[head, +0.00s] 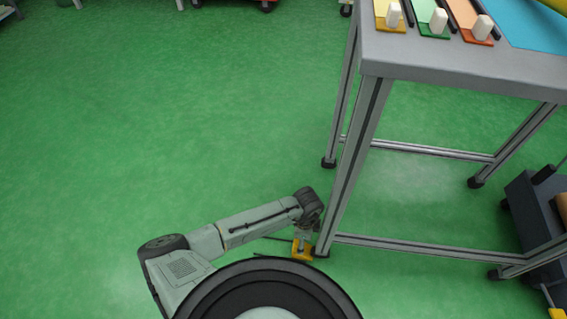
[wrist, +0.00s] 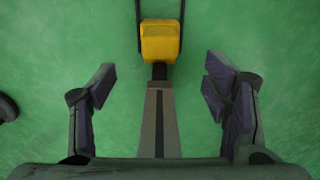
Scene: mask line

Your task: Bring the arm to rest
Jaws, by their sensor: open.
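My arm (head: 255,222) reaches low over the floor to the right in the head view, beside a front table leg. Its wrist end is close to that leg; whether they touch I cannot tell. My gripper (wrist: 158,82) is open in the wrist view, with its two dark fingers wide apart. A yellow block with a dark bar frame (wrist: 160,42) shows ahead of the fingers, not gripped. A yellow piece (head: 302,249) also shows below my wrist in the head view; I cannot tell if it is the same thing. The fingers are not clear in the head view.
A grey table (head: 455,62) at upper right carries yellow, green and orange strips with white blocks, and a blue mat (head: 535,28). A dark cart (head: 530,210) stands at the right edge. The green floor (head: 150,120) at left and centre is clear.

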